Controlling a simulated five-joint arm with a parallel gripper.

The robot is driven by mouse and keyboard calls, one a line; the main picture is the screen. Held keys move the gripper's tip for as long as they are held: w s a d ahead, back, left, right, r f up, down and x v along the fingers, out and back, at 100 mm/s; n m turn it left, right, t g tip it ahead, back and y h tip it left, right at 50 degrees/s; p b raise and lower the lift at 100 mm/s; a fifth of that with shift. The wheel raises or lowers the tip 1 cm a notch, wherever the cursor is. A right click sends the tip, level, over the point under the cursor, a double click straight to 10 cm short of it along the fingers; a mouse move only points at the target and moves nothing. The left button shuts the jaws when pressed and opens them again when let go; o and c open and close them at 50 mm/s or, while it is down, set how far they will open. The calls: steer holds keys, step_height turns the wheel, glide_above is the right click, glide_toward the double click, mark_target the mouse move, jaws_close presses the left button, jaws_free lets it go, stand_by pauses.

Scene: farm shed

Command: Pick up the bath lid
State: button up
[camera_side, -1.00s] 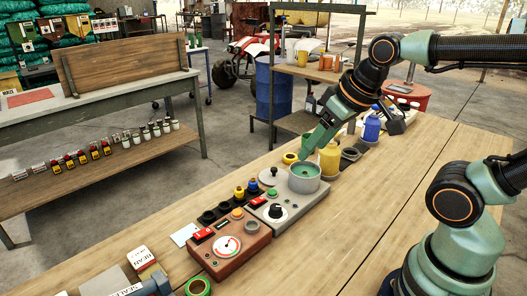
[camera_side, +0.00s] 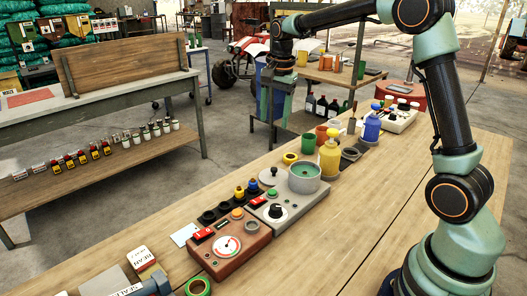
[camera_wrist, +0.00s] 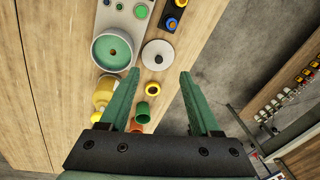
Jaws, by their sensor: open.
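The bath lid, a round pale grey disc with a small dark knob (camera_side: 271,177), lies flat beside the bath, on its left in the side view. The bath (camera_side: 304,181) is a grey round pot with green inside, on a grey control unit. In the wrist view the lid (camera_wrist: 158,55) shows whole, just beyond and between my fingertips, with the bath (camera_wrist: 115,49) to its left. My gripper (camera_side: 273,112) is open and empty, pointing down, raised well above the bench near its far edge. It also shows in the wrist view (camera_wrist: 159,74). Nothing touches the lid.
A yellow bottle (camera_side: 329,160) and a blue bottle (camera_side: 372,126) stand upright right of the bath. A yellow ring (camera_side: 290,158) and small pots lie behind it. A red-brown meter box (camera_side: 228,247) stands in front left. The bench's near right is bare.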

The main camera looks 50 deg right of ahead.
steer(key=w+d+f+m+g, duration=0.2)
steer(key=w+d+f+m, duration=0.25)
steer(key=f, duration=0.35)
steer(key=m, duration=0.1)
glide_above(274, 169)
steer(key=f, duration=0.7)
steer(key=shift+a, duration=0.25)
steer(key=shift+w+d+f, duration=0.1)
steer(key=shift+d+f, duration=0.05)
steer(key=shift+f, duration=1.2)
steer(key=shift+d+f, duration=0.1)
steer(key=shift+f, duration=1.25)
jaws_close()
